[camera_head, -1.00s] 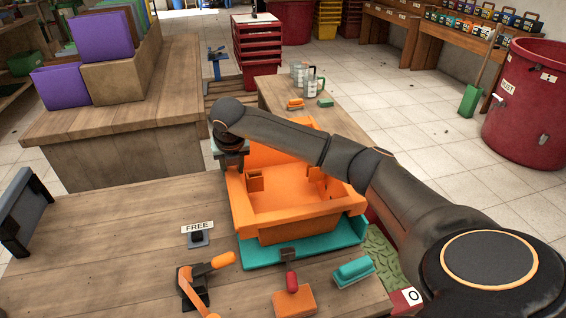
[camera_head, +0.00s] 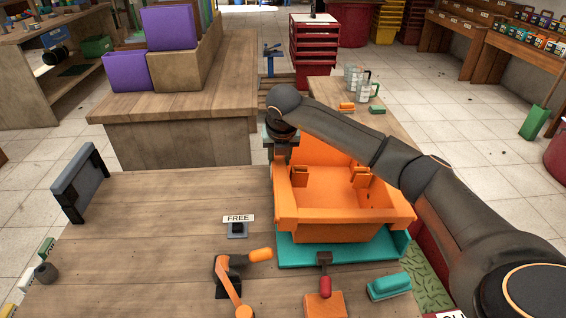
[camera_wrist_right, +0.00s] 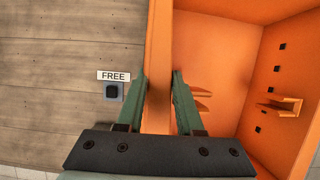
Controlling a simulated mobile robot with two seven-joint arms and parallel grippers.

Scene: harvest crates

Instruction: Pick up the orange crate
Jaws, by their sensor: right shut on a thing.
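The orange crate (camera_head: 345,217) is in the middle of the head view, over a teal tray (camera_head: 300,255) at the table's right part. It looks upright; I cannot tell whether it touches the tray. My right gripper (camera_head: 281,158) reaches down at the crate's left wall, its tips mostly hidden in the head view. In the right wrist view my right gripper (camera_wrist_right: 159,78) has one finger on each side of the wall of the orange crate (camera_wrist_right: 215,60), shut on it. The crate's inside looks empty except for small orange brackets. My left gripper is not in view.
A FREE sign (camera_head: 238,218) stands left of the crate on bare wood. A grey raised panel (camera_head: 80,183) stands at the left edge.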

